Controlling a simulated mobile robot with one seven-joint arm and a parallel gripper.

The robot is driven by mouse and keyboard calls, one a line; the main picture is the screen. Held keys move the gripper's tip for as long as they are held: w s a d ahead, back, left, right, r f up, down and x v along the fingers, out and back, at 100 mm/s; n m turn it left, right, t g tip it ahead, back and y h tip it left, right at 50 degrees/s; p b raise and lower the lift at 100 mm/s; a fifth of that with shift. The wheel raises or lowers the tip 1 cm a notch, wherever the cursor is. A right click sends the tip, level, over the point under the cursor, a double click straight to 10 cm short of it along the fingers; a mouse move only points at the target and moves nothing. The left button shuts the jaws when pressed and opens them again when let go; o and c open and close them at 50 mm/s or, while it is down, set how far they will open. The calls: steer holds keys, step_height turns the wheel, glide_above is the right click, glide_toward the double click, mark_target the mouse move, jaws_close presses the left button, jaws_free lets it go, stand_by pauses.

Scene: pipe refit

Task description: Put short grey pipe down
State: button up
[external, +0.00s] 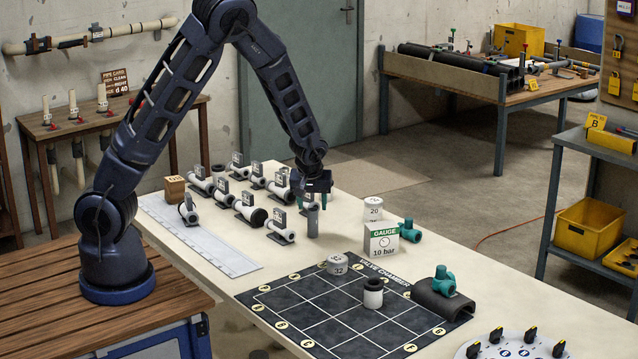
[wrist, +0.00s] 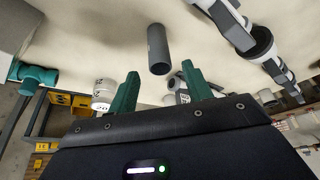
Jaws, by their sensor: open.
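The short grey pipe (external: 313,222) stands upright on the pale table, just beyond the row of white pipe fittings. In the wrist view the short grey pipe (wrist: 158,50) shows ahead of the fingertips, lined up with the gap between them and apart from both. My gripper (external: 319,196) is over the pipe's top end in the external view, its fingers pointing down. In the wrist view my gripper (wrist: 160,80) has its two green fingers spread, with nothing held between them.
White valve fittings (external: 248,208) stand in rows left of the pipe. A gauge box (external: 382,242) and a teal fitting (external: 411,232) are to the right. The dark gridded valve chamber mat (external: 300,318) lies in front, with a grey cap (external: 337,264) and a white-and-black fitting (external: 373,294).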

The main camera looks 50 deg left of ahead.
steer(key=s+a+r+m+h, duration=0.3)
steer(key=s+r+m+h, duration=0.15)
steer(key=s+r, duration=1.65)
steer(key=s+r+m, duration=0.2)
steer(key=s+r, duration=0.2)
steer(key=s, duration=0.3)
steer(key=s+r+m+t+y, duration=0.1)
steer(key=s+r+m, duration=0.1)
steer(key=s+r, duration=0.3)
steer(key=s, duration=0.3)
steer(key=shift+r, duration=0.25)
